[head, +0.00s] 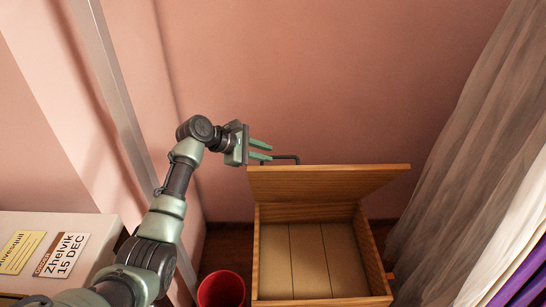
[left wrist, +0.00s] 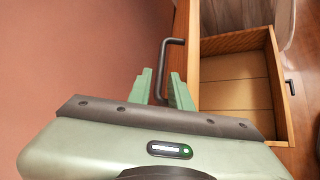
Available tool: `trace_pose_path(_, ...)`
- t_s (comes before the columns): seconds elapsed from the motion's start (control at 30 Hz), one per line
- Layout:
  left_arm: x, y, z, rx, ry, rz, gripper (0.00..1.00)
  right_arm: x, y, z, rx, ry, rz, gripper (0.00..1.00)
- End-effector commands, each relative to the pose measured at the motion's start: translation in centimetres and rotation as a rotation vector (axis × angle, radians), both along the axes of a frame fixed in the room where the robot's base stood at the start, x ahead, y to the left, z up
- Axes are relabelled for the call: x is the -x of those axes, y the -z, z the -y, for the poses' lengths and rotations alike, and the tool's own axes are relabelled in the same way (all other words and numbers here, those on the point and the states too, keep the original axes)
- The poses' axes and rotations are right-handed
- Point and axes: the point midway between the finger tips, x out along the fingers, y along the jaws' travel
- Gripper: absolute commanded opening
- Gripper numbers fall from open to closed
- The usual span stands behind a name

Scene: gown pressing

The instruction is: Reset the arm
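My left gripper (head: 266,150) is open, at the upper left of a wooden box's raised lid (head: 330,180). A dark bent handle (head: 286,157) sticks out above the lid's top edge, close to the fingertips. In the left wrist view the two green fingers (left wrist: 161,84) stand apart, and the handle (left wrist: 173,41) runs down into the gap between them. I cannot tell whether a finger touches it. The wooden box (head: 376,257) stands open, and its planked floor is bare. My right gripper is not in view.
A red bin (head: 221,290) stands on the floor left of the box. A white surface with paper signs (head: 62,257) is at the lower left. Grey curtains (head: 470,140) hang at the right. The pink wall is behind, with open air above the lid.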

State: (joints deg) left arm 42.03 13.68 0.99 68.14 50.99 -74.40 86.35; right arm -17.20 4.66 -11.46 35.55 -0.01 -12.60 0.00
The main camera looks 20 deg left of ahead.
Motion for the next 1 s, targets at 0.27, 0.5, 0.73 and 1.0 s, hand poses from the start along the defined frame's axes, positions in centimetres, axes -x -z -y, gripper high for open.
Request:
trace_pose_path(0.27,0.8,-0.8,-0.8,0.001,-0.001,0.0,0.2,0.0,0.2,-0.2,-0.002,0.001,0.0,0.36)
trace_pose_path(0.5,0.8,-0.8,-0.8,0.001,-0.001,-0.001,0.2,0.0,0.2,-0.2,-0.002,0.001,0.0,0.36)
trace_pose_path(0.73,0.7,-2.5,-0.7,0.0,-0.001,0.001,0.2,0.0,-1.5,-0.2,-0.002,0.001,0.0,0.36)
trace_pose_path(1.0,0.8,-6.8,-0.7,0.0,0.0,0.0,0.2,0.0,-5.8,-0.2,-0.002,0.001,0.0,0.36)
